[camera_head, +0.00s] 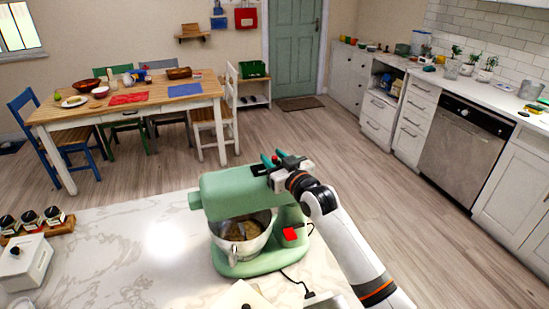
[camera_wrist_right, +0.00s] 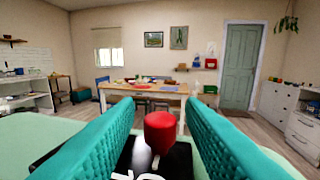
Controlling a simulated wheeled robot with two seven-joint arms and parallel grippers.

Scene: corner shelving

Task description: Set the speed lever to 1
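The pale green stand mixer (camera_head: 232,188) stands on the white marble counter, with a steel bowl (camera_head: 240,236) under its head. My right gripper (camera_head: 270,160) is at the rear top of the mixer head. In the right wrist view, a lever with a red knob (camera_wrist_right: 159,131) stands between the two teal fingers of my right gripper (camera_wrist_right: 161,118). The fingers are open, one on each side of the knob, with a gap showing at both sides. In the head view the gripper hides most of the lever, and its setting cannot be read. My left gripper is not in view.
A red part (camera_head: 291,234) shows on the mixer's base beside the bowl. A white box (camera_head: 24,262) and a wooden rack of jars (camera_head: 37,229) are at the counter's left. The counter between them and the mixer is clear. A dining table (camera_head: 124,100) stands beyond.

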